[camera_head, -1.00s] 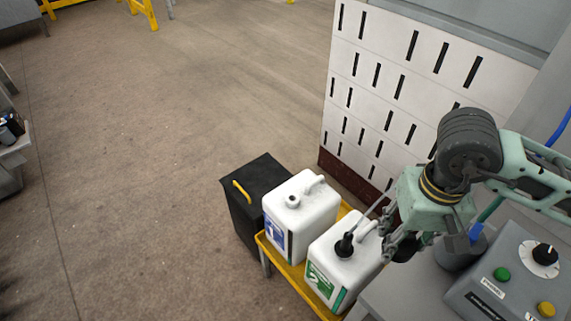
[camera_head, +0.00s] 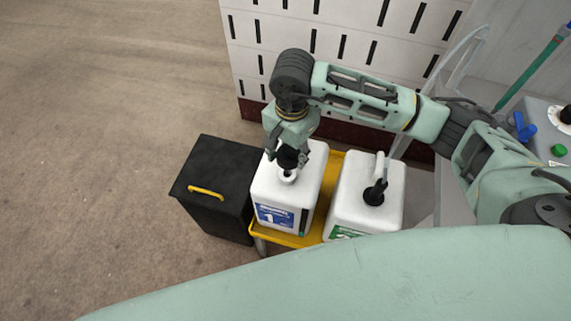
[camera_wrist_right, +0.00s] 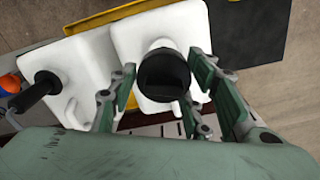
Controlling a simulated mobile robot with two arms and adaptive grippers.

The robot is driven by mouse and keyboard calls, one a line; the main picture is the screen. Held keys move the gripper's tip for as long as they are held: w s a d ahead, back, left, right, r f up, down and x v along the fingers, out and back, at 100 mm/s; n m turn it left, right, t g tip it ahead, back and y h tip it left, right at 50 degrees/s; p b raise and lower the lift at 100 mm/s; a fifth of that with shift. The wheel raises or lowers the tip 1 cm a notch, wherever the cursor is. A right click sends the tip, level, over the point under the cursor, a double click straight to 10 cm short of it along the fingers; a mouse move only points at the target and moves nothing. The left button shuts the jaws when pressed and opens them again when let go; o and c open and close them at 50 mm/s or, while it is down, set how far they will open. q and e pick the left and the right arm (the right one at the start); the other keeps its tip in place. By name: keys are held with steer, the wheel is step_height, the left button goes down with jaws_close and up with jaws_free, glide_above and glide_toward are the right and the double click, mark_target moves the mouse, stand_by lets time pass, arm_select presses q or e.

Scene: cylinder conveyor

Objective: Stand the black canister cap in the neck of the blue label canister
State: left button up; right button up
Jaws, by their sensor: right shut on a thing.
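My right gripper (camera_head: 288,160) is shut on the black canister cap (camera_head: 289,157), low over the blue label canister (camera_head: 310,185). This white canister stands upright with its blue label to the front. Its neck (camera_head: 288,177) shows just below the cap; I cannot tell whether they touch. In the right wrist view the round black cap (camera_wrist_right: 165,75) sits between the fingers of the right gripper (camera_wrist_right: 164,78). My left gripper is not in view.
A green label canister (camera_head: 350,205) with a black fitting (camera_head: 376,192) in its neck stands to the right on the yellow tray (camera_head: 284,239). A black bin (camera_head: 215,178) with a yellow handle stands to the left. The slotted white panel (camera_head: 330,40) is behind.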

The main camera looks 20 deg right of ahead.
mark_target(289, 155)
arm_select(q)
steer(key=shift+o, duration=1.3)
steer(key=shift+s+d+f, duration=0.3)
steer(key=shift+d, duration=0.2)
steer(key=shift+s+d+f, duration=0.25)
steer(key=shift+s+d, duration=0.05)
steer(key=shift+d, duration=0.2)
arm_select(e)
step_height(289, 155, down, 3)
steer(key=shift+s+a+f+m, duration=0.1)
steer(key=shift+m, duration=0.7)
steer(key=shift+a, duration=0.1)
steer(key=shift+f+b, duration=0.15)
steer(key=shift+b, duration=0.5)
step_height(289, 155, down, 4)
steer(key=b, duration=0.3)
steer(key=shift+b, duration=0.3)
steer(key=shift+f+b, duration=0.2)
steer(key=shift+b, duration=0.15)
arm_select(q)
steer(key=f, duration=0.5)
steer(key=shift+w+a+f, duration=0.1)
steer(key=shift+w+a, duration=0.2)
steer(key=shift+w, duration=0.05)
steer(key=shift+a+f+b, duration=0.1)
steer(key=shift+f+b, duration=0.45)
steer(key=shift+b, duration=0.05)
